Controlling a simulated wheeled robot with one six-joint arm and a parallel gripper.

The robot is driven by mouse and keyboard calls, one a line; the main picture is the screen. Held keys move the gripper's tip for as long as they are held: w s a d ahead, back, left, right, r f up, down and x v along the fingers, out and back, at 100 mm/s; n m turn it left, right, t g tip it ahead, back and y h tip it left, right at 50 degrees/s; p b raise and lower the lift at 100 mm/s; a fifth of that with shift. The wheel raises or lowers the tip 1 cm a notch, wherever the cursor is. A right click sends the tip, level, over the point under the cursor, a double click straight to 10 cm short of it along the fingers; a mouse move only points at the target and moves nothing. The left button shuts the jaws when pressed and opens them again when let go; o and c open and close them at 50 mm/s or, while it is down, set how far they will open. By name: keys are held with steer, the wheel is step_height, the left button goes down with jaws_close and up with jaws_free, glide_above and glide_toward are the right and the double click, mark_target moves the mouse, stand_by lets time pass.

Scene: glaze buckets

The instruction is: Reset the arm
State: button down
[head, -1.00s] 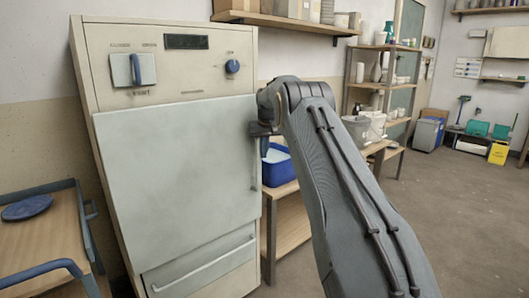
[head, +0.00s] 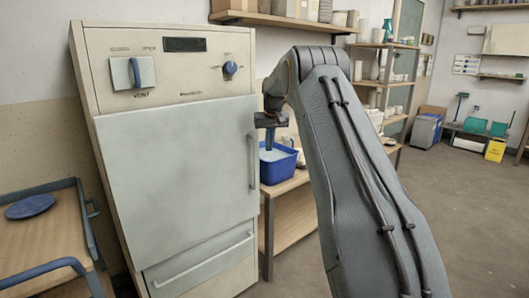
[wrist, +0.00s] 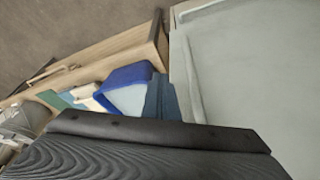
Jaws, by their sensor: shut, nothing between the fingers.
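My gripper (head: 269,146) points down beside the right edge of the kiln-like cabinet, in front of the blue tub. Its blue-grey fingers are shut and hold nothing; they also show in the wrist view (wrist: 165,102). My grey arm fills the middle right of the head view, bent over at its top, and hides part of the bench behind it.
The tall cream cabinet (head: 178,165) has its door closed, with a long handle on the right. The blue tub (head: 282,170) stands on a wooden bench (head: 292,222). A cart with a blue disc (head: 30,206) is at left. Open floor lies right.

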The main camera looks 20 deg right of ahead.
step_height(320, 180, up, 4)
steer(key=s+d+r, duration=0.1)
steer(key=s, duration=0.1)
steer(key=s+a+f+n+g, duration=0.1)
steer(key=s+a+f, duration=0.2)
steer(key=s+a, duration=0.6)
steer(key=s+a+f+g, duration=0.1)
steer(key=s+a+f, duration=0.1)
steer(key=s+a, duration=0.75)
steer(key=s+a+f, duration=0.2)
steer(key=s, duration=0.8)
steer(key=s+a+f+n+g+p, duration=0.1)
steer(key=s+a+f, duration=0.1)
steer(key=s, duration=0.9)
steer(key=s+a+f+y+p, duration=0.1)
steer(key=s+a+f, duration=0.2)
steer(key=s, duration=0.7)
steer(key=shift+s+f+g, duration=0.15)
steer(key=shift+f+g, duration=0.05)
steer(key=shift+g, duration=0.2)
